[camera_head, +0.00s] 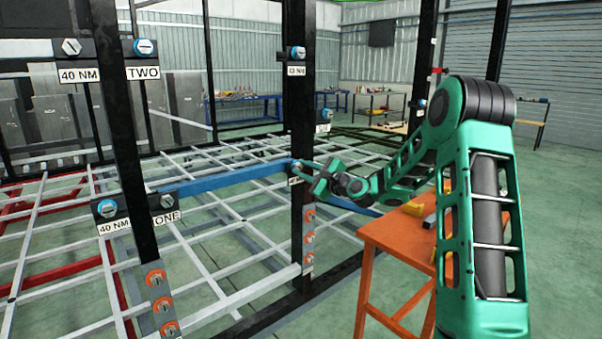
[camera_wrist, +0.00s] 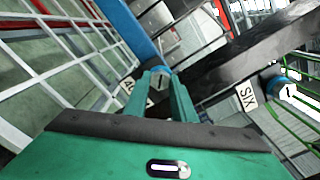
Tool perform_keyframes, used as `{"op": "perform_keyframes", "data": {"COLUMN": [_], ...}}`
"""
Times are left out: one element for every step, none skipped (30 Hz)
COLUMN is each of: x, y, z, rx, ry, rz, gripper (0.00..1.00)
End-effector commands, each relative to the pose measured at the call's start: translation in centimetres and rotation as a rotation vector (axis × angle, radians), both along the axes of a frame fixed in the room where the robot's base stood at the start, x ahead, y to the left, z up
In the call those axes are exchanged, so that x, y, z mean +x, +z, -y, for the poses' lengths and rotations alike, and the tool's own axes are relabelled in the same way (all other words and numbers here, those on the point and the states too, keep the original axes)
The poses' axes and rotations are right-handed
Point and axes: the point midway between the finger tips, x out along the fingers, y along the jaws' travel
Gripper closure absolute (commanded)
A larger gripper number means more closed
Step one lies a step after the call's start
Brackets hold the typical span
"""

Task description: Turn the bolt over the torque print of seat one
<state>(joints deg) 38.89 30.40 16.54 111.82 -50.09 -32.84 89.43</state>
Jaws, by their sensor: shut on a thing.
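Seat one is on the near left post. Its white "40 NM" torque print (camera_head: 114,226) has a blue-ringed bolt (camera_head: 107,208) over it. A greyish bolt (camera_head: 167,201) sits over the "ONE" sign (camera_head: 166,218). My gripper (camera_head: 303,169) is away from these, at the middle post. In the wrist view my gripper (camera_wrist: 161,84) has its green fingers closed around a blue-ringed bolt (camera_wrist: 161,71) beside the blue beam. A white label (camera_wrist: 126,86) beside the fingers is partly hidden, so that seat's name is unreadable.
A blue beam (camera_head: 225,179) spans between the posts above a white grid frame (camera_head: 215,250). Seat two's sign (camera_head: 143,73) is higher on the left post. A "SIX" sign (camera_wrist: 246,97) and bolt (camera_wrist: 288,90) are right of my gripper. An orange table (camera_head: 392,235) stands near my arm.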

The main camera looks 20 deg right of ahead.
Motion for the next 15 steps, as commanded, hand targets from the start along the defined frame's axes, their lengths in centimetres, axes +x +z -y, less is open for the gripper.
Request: {"op": "perform_keyframes", "data": {"x": [-0.11, -0.12, -0.12, -0.11, -0.11, -0.11, -0.11, -0.12, -0.11, -0.11, -0.11, -0.11, -0.11, -0.10, -0.11], "y": [-0.66, -0.65, -0.66, -0.65, -0.65, -0.64, -0.64, -0.64, -0.65, -0.65, -0.63, -0.63, -0.62, -0.61, -0.61], "z": [0.43, 0.43, 0.42, 0.41, 0.41, 0.40, 0.40, 0.39, 0.37, 0.36, 0.34, 0.32, 0.30, 0.29, 0.27], "rx": [0.033, 0.055, 0.083, 0.103, 0.122, 0.145, 0.160, 0.177, 0.195, 0.208, 0.219, 0.233, 0.243, 0.251, 0.260], "ry": [-0.007, -0.007, -0.007, -0.007, -0.007, -0.007, -0.007, -0.007, -0.007, -0.006, -0.006, -0.005, -0.005, -0.005, -0.005], "rz": [-0.022, -0.028, -0.036, -0.042, -0.047, -0.054, -0.058, -0.063, -0.068, -0.073, -0.076, -0.079, -0.082, -0.084, -0.086], "gripper": [0.99, 0.99, 0.99, 0.99, 0.99, 0.99, 0.99, 0.99, 0.99, 0.99, 0.99, 0.99, 0.99, 0.99, 0.99]}}
